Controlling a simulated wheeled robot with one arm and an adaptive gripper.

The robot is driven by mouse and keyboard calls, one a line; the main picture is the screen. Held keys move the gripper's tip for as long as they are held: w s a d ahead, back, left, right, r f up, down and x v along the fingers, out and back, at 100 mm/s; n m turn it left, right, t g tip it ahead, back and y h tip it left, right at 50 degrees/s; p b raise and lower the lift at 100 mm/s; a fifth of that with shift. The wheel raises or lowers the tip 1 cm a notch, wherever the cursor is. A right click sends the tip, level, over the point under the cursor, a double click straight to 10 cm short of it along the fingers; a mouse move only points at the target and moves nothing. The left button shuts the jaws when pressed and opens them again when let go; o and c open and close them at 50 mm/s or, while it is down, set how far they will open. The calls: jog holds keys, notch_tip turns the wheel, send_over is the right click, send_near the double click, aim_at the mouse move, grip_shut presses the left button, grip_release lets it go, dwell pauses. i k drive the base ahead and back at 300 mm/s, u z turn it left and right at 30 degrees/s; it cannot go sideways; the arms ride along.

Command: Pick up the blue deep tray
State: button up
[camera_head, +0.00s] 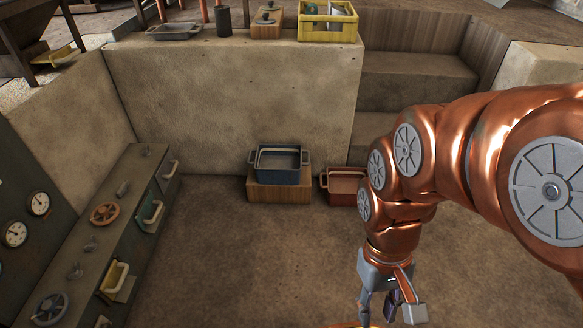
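The blue deep tray (279,178) stands upright on a small wooden block (280,195) on the floor, against the stone wall. It has a handle at each end and looks empty. My gripper (390,312) hangs fingers down at the bottom of the view, to the right of the tray and nearer to me, well apart from it. Its fingers look spread, and I see nothing held between them.
A red tray (343,183) sits on the floor just right of the wooden block, partly hidden by my arm. A cabinet with valve wheels (104,213) and handles runs along the left. A yellow crate (327,22) and a grey tray (174,31) stand on the ledge. The middle floor is clear.

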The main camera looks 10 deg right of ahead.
aim_at(274, 164)
jog(key=z, duration=1.55)
jog(key=i, duration=1.9)
jog(key=u, duration=3.75)
